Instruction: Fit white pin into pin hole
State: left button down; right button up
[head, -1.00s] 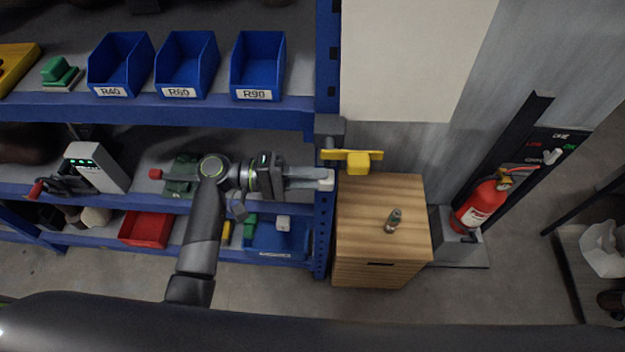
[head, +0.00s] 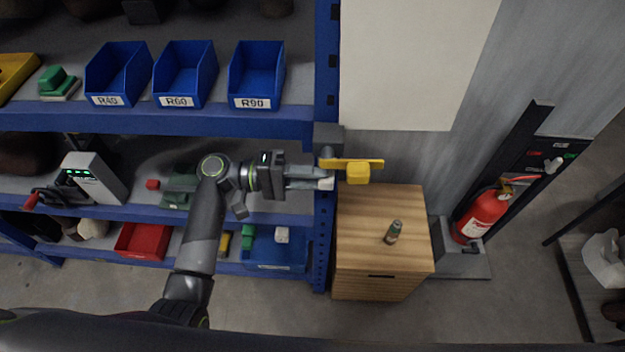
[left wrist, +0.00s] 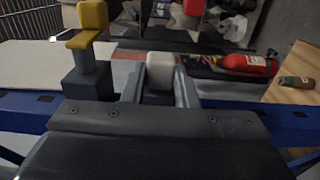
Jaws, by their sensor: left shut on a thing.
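My left gripper (head: 306,179) is shut on a white pin (head: 327,183), whose pale end shows at the fingertips in front of the blue rack post. In the left wrist view the white pin (left wrist: 160,72) stands between the two grey fingers, with a dark part below it. A yellow T-shaped piece (head: 357,170) on a dark grey block (head: 328,137) is just beyond and above the fingertips. In the left wrist view the yellow piece (left wrist: 90,25) and its block (left wrist: 88,82) are left of the pin. I cannot make out the pin hole. My right gripper is not in view.
A wooden cabinet (head: 382,235) with a small bottle (head: 394,231) on top stands right of the blue rack post (head: 324,215). A red fire extinguisher (head: 480,215) is farther right. Shelves with blue bins (head: 257,75) lie left, behind my arm.

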pick_arm(q)
jog(key=shift+w, duration=0.1)
jog(key=c, duration=1.1)
grip_release()
jog(key=shift+o, duration=0.2)
jog(key=a+b, duration=0.6)
jog(key=a, duration=1.1)
jog(key=shift+a, duration=0.25)
jog(key=shift+f, duration=0.1)
